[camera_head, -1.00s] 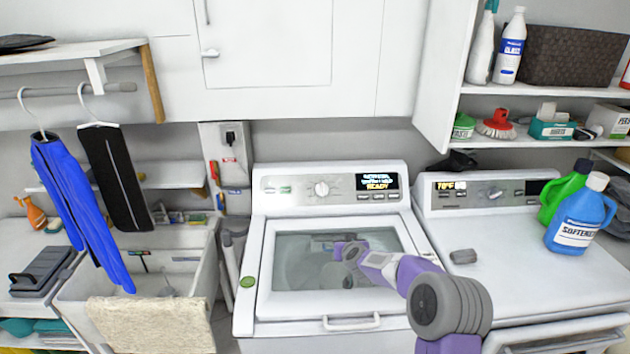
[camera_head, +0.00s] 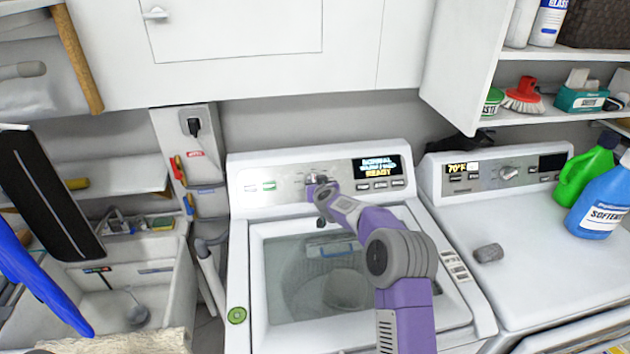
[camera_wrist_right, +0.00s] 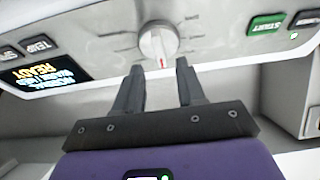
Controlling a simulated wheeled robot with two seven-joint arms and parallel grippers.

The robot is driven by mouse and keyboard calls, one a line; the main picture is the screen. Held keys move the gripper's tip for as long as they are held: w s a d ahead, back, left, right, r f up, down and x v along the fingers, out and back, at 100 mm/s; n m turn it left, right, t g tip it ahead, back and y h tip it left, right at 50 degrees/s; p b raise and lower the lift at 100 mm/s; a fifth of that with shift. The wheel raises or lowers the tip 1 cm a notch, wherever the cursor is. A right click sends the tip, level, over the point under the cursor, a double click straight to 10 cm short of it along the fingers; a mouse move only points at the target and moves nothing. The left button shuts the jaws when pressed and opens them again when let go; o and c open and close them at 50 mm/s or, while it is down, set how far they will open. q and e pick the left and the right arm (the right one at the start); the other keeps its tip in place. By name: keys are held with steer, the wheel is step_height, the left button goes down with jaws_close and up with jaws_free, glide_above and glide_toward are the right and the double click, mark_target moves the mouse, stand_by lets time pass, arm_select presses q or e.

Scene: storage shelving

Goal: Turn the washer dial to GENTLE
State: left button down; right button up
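The washer (camera_head: 240,225) stands in the middle of the head view. Its round silver dial (camera_wrist_right: 158,42) shows clearly in the right wrist view, with a red mark on the side facing my fingers. In the head view the dial (camera_head: 316,178) is partly hidden by my right gripper (camera_head: 322,188). In the right wrist view my right gripper (camera_wrist_right: 158,68) is open and empty, with its fingertips just short of the dial, one to each side. The washer display (camera_head: 376,167) reads NORMAL on top and READY at the bottom. My left gripper is not in view.
The dryer (camera_head: 540,250) stands right of the washer, with a grey lump (camera_head: 488,253), a green bottle (camera_head: 588,170) and a blue softener jug (camera_head: 602,203) on top. A cabinet (camera_head: 270,50) hangs above. A sink (camera_head: 170,290) is at left.

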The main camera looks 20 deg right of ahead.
mark_target(314, 180)
steer(key=shift+p+x, duration=0.55)
steer(key=shift+x, duration=1.45)
steer(key=shift+a, duration=0.1)
jaws_close()
